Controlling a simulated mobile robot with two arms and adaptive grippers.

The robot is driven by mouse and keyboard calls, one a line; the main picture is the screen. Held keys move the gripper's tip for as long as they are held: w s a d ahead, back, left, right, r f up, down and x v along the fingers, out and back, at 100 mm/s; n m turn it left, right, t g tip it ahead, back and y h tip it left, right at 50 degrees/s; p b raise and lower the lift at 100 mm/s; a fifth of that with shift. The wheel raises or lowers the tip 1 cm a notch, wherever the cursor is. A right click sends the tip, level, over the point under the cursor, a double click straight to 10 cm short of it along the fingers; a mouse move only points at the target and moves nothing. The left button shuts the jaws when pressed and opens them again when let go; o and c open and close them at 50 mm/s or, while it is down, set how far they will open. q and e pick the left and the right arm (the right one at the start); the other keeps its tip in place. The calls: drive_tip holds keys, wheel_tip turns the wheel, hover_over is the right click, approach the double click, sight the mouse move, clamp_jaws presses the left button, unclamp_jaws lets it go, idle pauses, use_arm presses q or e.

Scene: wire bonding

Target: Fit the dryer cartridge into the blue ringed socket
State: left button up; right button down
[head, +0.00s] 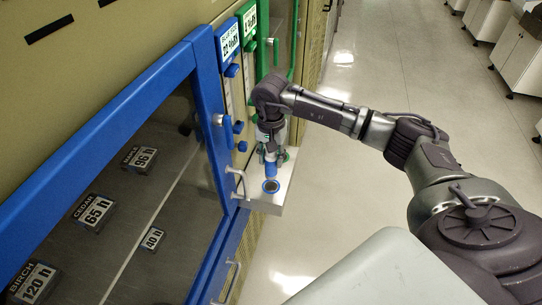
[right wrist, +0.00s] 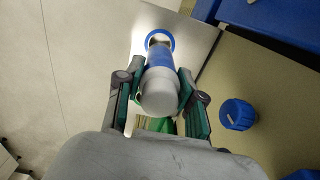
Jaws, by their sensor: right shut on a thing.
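The dryer cartridge (right wrist: 160,88), a grey-capped cylinder with a blue band, is held between the fingers of my right gripper (right wrist: 161,88). In the head view, the cartridge (head: 271,170) hangs upright below my right gripper (head: 269,156). The blue ringed socket (head: 271,186) is on a pale ledge, its dark opening still showing just in front of the cartridge's lower end. In the right wrist view, the cartridge's far end overlaps the blue ring (right wrist: 160,33). The exact gap between cartridge and socket cannot be told. My left gripper is not in view.
The pale ledge (head: 283,200) juts from the cabinet front. A green ringed socket (head: 287,156) lies behind the blue one. A metal handle (head: 236,182) and blue knob (head: 242,146) are close on the left. The aisle floor (head: 400,60) is open to the right.

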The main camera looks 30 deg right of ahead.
sight(271, 167)
wheel_tip(271, 167, down, 3)
drive_tip(key=shift+f+b, duration=0.1)
drive_tip(key=shift+b, duration=1)
drive_tip(key=shift+f+b, duration=0.4)
drive_tip(key=shift+f, duration=0.1)
drive_tip(key=shift+b, duration=0.65)
idle(0.3)
drive_tip(key=shift+f+b, duration=2.25)
drive_tip(key=shift+f, duration=0.5)
drive_tip(key=c, duration=0.6)
unclamp_jaws()
drive_tip(key=shift+c, duration=0.2)
